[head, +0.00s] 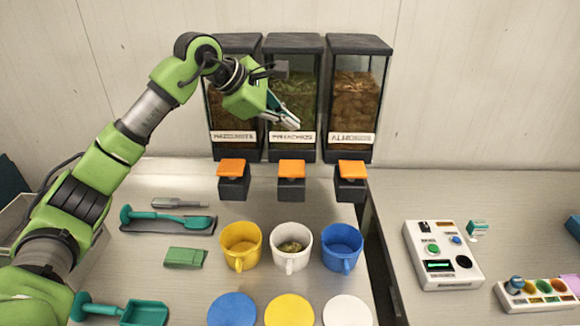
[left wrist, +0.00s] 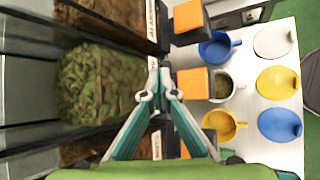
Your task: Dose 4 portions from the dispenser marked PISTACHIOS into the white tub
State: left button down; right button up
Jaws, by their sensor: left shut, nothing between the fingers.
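Three dispensers stand at the back wall. The middle one, marked PISTACHIOS (head: 292,90), holds green contents, which also show in the left wrist view (left wrist: 95,82). Its orange-topped outlet (head: 291,168) juts out below. The white tub (head: 291,262) stands below and in front of that outlet, with some greenish-brown pieces inside. It also shows in the left wrist view (left wrist: 232,86). My left gripper (head: 297,124) is shut and empty, in front of the PISTACHIOS dispenser near its label and above the orange top. My right gripper is not in view.
A yellow tub (head: 240,246) and a blue tub (head: 342,247) flank the white one. Blue (head: 232,309), yellow (head: 289,310) and white (head: 347,311) discs lie in front. Teal scoops (head: 168,220) lie at left. A button box (head: 442,254) stands right, across a gap.

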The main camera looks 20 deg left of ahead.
pick_arm(q)
jog(key=shift+f, duration=0.1)
jog(key=b, duration=0.6)
send_near(294, 166)
jog(key=w+d+f, duration=0.2)
jog(key=w, duration=0.1)
jog(key=w+d+f, duration=0.1)
jog(key=shift+w+d, duration=0.25)
jog(key=shift+w, duration=0.05)
dwell(0.6)
jog(key=shift+f+b, duration=0.35)
jog(key=shift+b, duration=0.1)
jog(key=shift+s+f+b, duration=0.1)
jog(key=shift+f+b, duration=0.75)
jog(key=shift+f, duration=0.3)
dwell(0.7)
jog(key=shift+r, duration=0.15)
jog(key=shift+r+p, duration=1)
jog(key=shift+r, duration=0.35)
